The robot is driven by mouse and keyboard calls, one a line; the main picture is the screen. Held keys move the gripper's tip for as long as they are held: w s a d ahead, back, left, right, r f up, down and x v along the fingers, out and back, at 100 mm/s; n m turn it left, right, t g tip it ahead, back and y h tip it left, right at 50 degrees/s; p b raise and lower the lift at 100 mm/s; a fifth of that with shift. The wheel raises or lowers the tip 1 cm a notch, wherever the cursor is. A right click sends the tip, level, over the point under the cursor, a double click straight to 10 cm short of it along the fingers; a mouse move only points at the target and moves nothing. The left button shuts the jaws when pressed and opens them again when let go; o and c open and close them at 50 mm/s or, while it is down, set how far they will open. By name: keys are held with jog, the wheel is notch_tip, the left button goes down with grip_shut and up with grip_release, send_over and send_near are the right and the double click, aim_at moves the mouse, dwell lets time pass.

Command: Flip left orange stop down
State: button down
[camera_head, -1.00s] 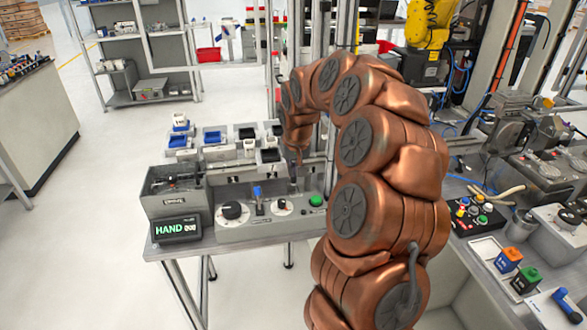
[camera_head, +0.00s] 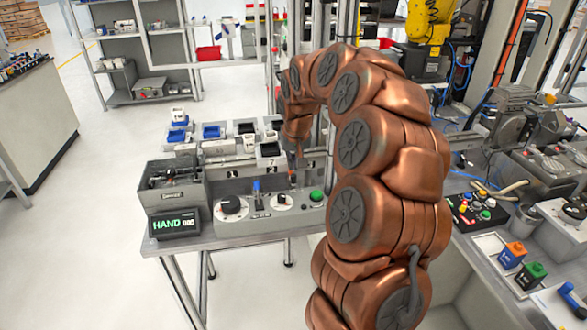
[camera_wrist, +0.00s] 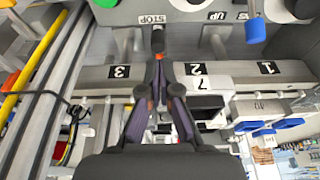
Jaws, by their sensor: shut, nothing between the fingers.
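My gripper (camera_wrist: 158,62) shows in the wrist view with its two dark fingers drawn together at the tips, with nothing between them. In the head view my gripper (camera_head: 292,178) hangs over the back of the grey control panel. The tips are near a black upright part (camera_wrist: 158,40) under the STOP label; I cannot tell whether they touch it. A small orange patch (camera_wrist: 150,104) shows beside the fingers, mostly hidden by them. I cannot tell whether it is the left orange stop, or its position. My arm and fingers cover much of this area.
The panel (camera_head: 262,226) carries a black dial (camera_head: 231,205), a blue-tipped lever (camera_head: 256,190) and a green button (camera_head: 316,196). A HAND display (camera_head: 174,224) stands left. A rail with numbered plates (camera_wrist: 195,69) crosses behind. Small bins (camera_head: 213,132) stand further back.

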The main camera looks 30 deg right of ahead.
jog(key=b+v, duration=0.2)
jog(key=v, duration=0.9)
jog(key=shift+w+r+b, duration=0.15)
jog(key=shift+r+b, duration=0.05)
jog(key=shift+b, duration=0.15)
jog(key=shift+d, duration=0.1)
